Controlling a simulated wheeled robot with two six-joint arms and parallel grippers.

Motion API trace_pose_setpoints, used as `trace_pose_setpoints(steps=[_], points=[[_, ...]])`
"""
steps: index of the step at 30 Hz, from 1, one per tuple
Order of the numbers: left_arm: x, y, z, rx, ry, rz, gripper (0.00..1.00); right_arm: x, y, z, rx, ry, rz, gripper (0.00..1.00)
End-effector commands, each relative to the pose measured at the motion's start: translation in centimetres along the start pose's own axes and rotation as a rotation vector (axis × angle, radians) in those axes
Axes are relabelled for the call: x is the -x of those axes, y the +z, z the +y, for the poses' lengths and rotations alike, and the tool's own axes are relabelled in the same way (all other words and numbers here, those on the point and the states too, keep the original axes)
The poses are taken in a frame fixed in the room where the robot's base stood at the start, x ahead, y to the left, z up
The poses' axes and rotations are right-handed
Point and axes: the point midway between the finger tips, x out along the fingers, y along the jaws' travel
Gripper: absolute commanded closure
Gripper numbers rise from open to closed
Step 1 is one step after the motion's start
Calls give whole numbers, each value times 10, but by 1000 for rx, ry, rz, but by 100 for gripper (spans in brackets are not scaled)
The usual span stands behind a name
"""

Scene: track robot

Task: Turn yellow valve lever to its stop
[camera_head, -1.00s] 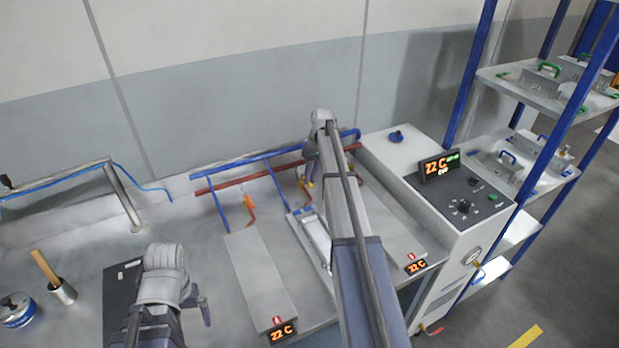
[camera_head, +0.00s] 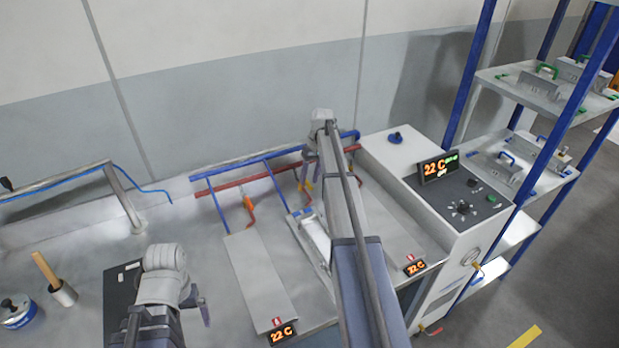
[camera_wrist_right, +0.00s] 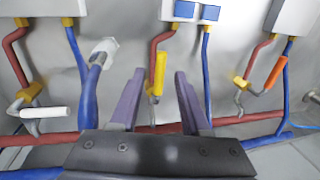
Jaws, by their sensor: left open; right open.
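The yellow valve lever (camera_wrist_right: 159,73) stands upright in the right wrist view, on a red branch pipe, with its metal valve stem just below. My right gripper (camera_wrist_right: 159,74) is open, and its two purple fingers appear one on either side of the lever. A gap shows on both sides, and I cannot tell how deep the lever sits between the fingers. In the head view the right gripper (camera_head: 306,182) is at the pipes, partly hidden by its own arm. My left gripper (camera_head: 198,302) is open and empty above the bench at lower left.
An orange lever (camera_wrist_right: 277,72) and a white lever (camera_wrist_right: 45,112) flank the yellow one. Red pipe (camera_wrist_right: 240,120) and blue pipe (camera_wrist_right: 88,88) run close by. A control cabinet (camera_head: 394,164) stands right of the plates. A pestle cup (camera_head: 63,294) stands at left.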

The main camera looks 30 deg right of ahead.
Motion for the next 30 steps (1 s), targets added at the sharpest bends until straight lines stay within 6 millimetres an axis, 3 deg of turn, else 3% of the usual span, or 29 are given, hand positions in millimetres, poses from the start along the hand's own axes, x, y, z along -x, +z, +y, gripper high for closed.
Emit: trace_pose_setpoints(steps=[15,30], points=[[65,4,-6,-2,0,0,0,66,0,-1,-1,0,0,53],[70,4,-7,-2,0,0,0,72,0,0,0,0,0,53]])
